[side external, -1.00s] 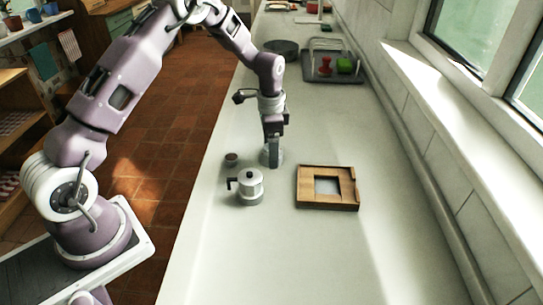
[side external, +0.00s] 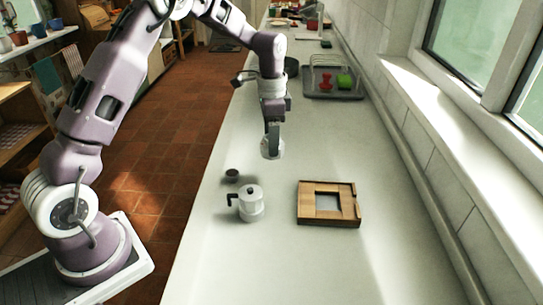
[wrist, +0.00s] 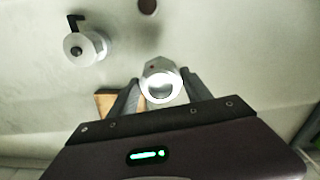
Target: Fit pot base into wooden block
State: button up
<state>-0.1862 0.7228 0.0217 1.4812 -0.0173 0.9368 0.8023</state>
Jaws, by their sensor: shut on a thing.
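My gripper (side external: 272,136) is shut on the pot base (side external: 271,149), a pale metal piece, and holds it above the counter. In the wrist view the pot base (wrist: 161,82) sits between the two fingers, with its round, bright opening facing the camera. The wooden block (side external: 309,214), a square frame with a recess in the middle, lies flat on the counter, to the right of and nearer than the gripper. In the wrist view only a corner of the wooden block (wrist: 104,101) shows behind the left finger.
A white pot with a black handle (side external: 250,205) stands on the counter left of the block. A small dark round piece (side external: 232,175) lies behind it. A grey tray (side external: 335,95) with a rack stands farther back. The wall and window are at the right.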

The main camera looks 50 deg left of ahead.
jog(key=w+d+f+m, duration=0.1)
jog(key=d+m, duration=0.1)
jog(key=d, duration=0.7)
jog(key=w+d+m, duration=0.2)
jog(key=d+m, duration=0.1)
jog(key=d, duration=0.6)
jog(key=shift+s+a+f, duration=0.1)
jog(key=shift+f, duration=2.2)
jog(key=shift+f, duration=1)
jog(key=o, duration=1.8)
